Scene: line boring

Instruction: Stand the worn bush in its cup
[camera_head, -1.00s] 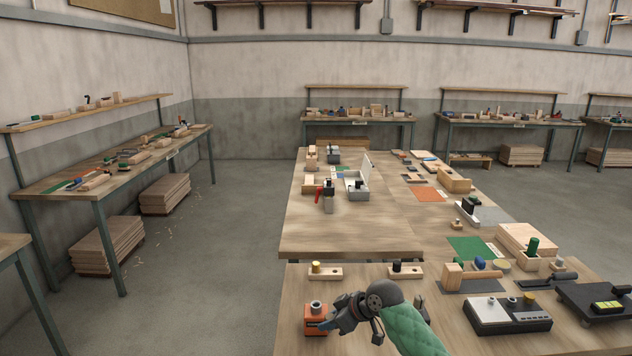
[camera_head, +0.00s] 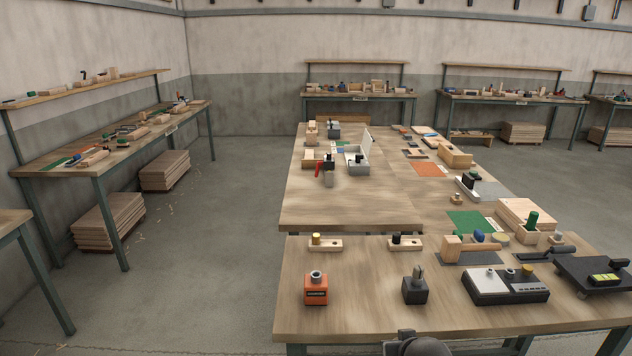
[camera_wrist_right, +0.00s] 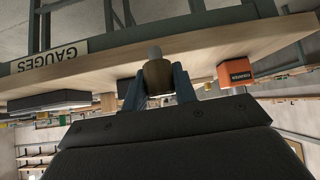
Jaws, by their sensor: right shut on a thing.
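In the right wrist view, which is upside down, my right gripper (camera_wrist_right: 158,84) is shut on a brown-bronze round piece (camera_wrist_right: 157,74) with a grey rounded end; I take it to be the worn bush. It is held out in front of the bench's front edge. In the head view only a dark part of my right arm shows at the bottom edge, and the fingers are hidden. I cannot tell which holder is the cup. My left gripper is out of view.
A dark block (camera_head: 415,292) with a grey upright piece stands right of the orange block. Further right are a gauge box (camera_head: 505,290) and a black plate (camera_head: 590,278). Two wooden blocks (camera_head: 325,246) (camera_head: 406,245) stand behind. Bare wood lies between the orange and dark blocks.

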